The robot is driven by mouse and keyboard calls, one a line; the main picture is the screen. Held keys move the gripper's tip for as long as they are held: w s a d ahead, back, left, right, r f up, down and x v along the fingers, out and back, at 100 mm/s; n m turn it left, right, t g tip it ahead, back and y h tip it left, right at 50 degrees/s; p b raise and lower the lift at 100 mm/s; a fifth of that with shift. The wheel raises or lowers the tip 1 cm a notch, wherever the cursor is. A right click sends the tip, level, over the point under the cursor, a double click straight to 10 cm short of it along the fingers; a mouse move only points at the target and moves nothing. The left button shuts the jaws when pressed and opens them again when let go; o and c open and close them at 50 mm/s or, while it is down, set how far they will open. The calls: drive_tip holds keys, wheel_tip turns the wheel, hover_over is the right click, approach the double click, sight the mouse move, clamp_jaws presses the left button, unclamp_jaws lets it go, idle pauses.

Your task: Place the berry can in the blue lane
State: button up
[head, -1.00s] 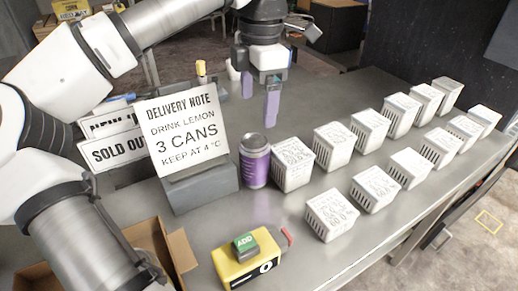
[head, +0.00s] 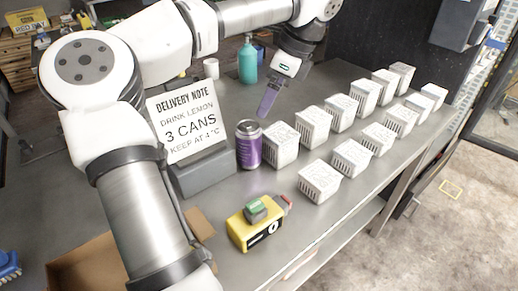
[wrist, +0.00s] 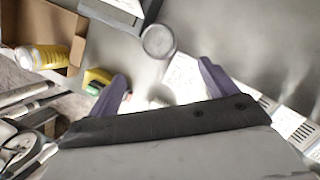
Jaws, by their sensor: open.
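A purple can (head: 249,146) with a silver top stands upright on the grey counter, between the delivery note and the white boxes. It may be the berry can; its label is too small to read. Its round top (wrist: 158,42) also shows in the wrist view, ahead of my fingers. My gripper (head: 268,100) is above and behind the can, open and empty; both purple fingers show apart in the wrist view (wrist: 165,84). I cannot make out a blue lane in these frames.
Two rows of white boxes (head: 320,182) fill the right of the counter. A delivery note (head: 184,120) on a grey stand is left of the can. A yellow block (head: 250,228) with a green button is in front. A teal bottle (head: 248,62) stands behind. A cardboard box (head: 85,262) is lower left.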

sight(256, 126)
drive_tip(key=shift+n, duration=0.9)
drive_tip(key=p+x, duration=0.1)
drive_tip(key=x, duration=0.7)
drive_tip(key=shift+f+p, duration=0.2)
drive_tip(key=shift+p, duration=0.15)
drive_tip(key=p+x, duration=0.2)
drive_tip(key=x, duration=0.2)
drive_tip(key=shift+w+a, duration=0.1)
drive_tip(key=shift+a, duration=0.05)
drive_tip(key=shift+a+f+p, duration=0.2)
drive_tip(key=shift+f+p, duration=0.1)
drive_tip(key=shift+f, duration=0.3)
drive_tip(key=shift+w, duration=0.1)
drive_tip(key=c, duration=1.4)
drive_tip(key=shift+r, duration=0.1)
drive_tip(key=shift+c, duration=0.2)
drive_tip(key=shift+r, duration=0.1)
